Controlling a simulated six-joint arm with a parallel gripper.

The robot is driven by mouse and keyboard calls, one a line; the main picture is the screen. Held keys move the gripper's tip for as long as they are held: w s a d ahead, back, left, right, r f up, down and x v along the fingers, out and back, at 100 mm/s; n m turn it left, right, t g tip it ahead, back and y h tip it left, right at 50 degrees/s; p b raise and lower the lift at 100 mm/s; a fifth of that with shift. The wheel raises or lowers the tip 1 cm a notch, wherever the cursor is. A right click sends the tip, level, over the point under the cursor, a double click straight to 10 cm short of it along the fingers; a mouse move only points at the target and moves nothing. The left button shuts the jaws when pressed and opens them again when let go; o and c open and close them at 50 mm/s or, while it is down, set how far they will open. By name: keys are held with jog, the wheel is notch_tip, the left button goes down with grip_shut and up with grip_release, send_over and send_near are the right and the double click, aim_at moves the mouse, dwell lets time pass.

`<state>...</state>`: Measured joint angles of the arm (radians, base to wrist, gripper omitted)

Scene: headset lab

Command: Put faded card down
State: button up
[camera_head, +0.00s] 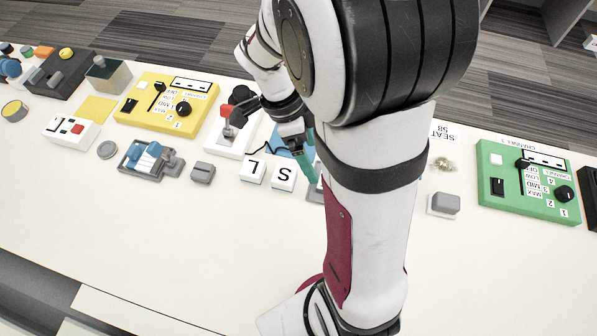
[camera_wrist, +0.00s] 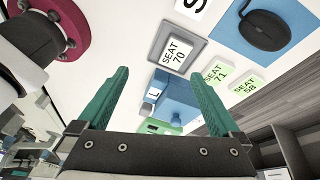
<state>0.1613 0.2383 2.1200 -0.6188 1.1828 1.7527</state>
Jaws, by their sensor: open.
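My gripper (camera_head: 312,172) is low over the white table, partly hidden by my own arm in the head view. In the wrist view its teal fingers (camera_wrist: 160,74) stand apart with nothing held between them. A card reading SEAT 70 (camera_wrist: 174,57) lies in a grey tray (camera_wrist: 154,50), just beyond the fingertips. Pale green cards reading SEAT 71 (camera_wrist: 217,73) and SEAT 58 (camera_wrist: 246,87) lie to its right. A card reading SEAT 58 (camera_head: 443,132) also shows right of my arm in the head view. I cannot tell which card is the faded one.
A black mouse (camera_wrist: 256,30) sits on a blue mat (camera_wrist: 290,40). Yellow (camera_head: 150,116) and green (camera_head: 500,199) control panels flank my arm. The table's near left is clear.

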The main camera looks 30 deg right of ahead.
jog(key=s+a+r+n+t+y, duration=0.2)
jog(key=s+a+r+n+y, duration=0.2)
jog(key=s+a+n, duration=0.9)
notch_tip(320, 180, up, 2)
jog(key=n, duration=0.5)
jog(key=shift+s+a+r, duration=0.2)
